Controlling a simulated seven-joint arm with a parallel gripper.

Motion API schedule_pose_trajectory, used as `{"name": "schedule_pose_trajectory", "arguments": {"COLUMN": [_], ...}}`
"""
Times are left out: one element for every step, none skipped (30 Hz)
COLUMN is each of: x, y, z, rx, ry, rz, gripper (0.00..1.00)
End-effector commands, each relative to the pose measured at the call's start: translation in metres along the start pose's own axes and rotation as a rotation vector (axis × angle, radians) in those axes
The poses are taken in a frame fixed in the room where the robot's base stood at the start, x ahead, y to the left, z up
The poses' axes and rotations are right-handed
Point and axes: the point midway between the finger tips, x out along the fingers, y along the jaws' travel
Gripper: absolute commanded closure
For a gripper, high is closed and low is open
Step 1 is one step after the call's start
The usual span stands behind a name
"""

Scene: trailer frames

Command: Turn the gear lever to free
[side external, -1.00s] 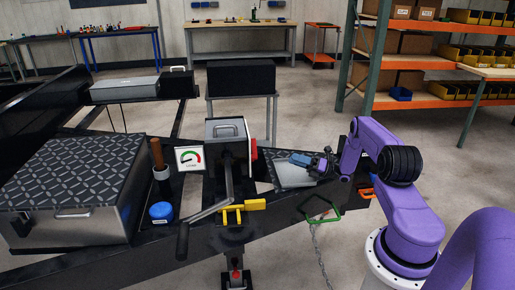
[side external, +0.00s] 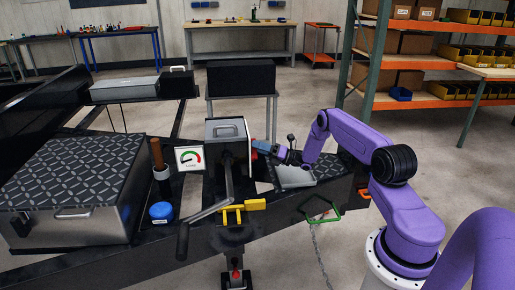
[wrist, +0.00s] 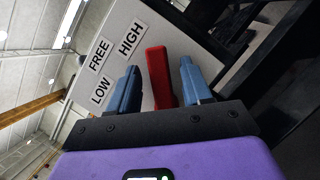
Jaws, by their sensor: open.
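The gear lever (wrist: 160,76) is a red bar in the wrist view, beside a white panel (wrist: 152,35) with the labels FREE, LOW and HIGH. Its upper end is nearest the HIGH label. My gripper (wrist: 158,67) is open, with one blue finger on each side of the lever and visible gaps between. In the side view, my gripper (side external: 260,147) points left at the right side of the grey winch housing (side external: 225,130). The lever is mostly hidden there by my gripper.
A crank handle (side external: 208,211) and yellow part (side external: 255,204) are in front of the winch. A gauge (side external: 189,159) stands left.

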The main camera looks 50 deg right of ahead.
Motion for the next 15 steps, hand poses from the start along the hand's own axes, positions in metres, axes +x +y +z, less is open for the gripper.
{"name": "schedule_pose_trajectory", "arguments": {"x": [0.0025,0.0033,0.004,0.0042,0.0044,0.0044,0.0044,0.0043,0.0043,0.0043,0.0042,0.0042,0.0041,0.0041,0.004], "y": [0.0002,0.0001,0.0001,0.0001,0.0001,0.0001,0.0001,0.0001,0.0001,0.0001,0.0001,0.0001,0.0001,0.0001,0.0001], "z": [0.0002,0.0002,0.0003,0.0003,0.0003,0.0003,0.0003,0.0003,0.0002,0.0002,0.0002,0.0002,0.0002,0.0002,0.0002], "rx": [0.0,0.0,0.0,0.0,0.0,0.0,0.0,0.0,0.0,0.0,0.0,0.0,0.0,0.0,0.0], "ry": [0.0,-0.001,-0.001,-0.001,-0.001,-0.001,-0.001,-0.001,-0.001,0.0,0.0,0.0,0.0,0.0,0.0], "rz": [0.001,0.0,0.0,0.0,0.0,0.0,0.0,0.0,0.0,0.0,0.0,0.0,0.0,0.0,0.0], "gripper": [0.51,0.51,0.51,0.51,0.51,0.51,0.51,0.51,0.51,0.51,0.58,0.71,0.8,0.9,1.0]}}
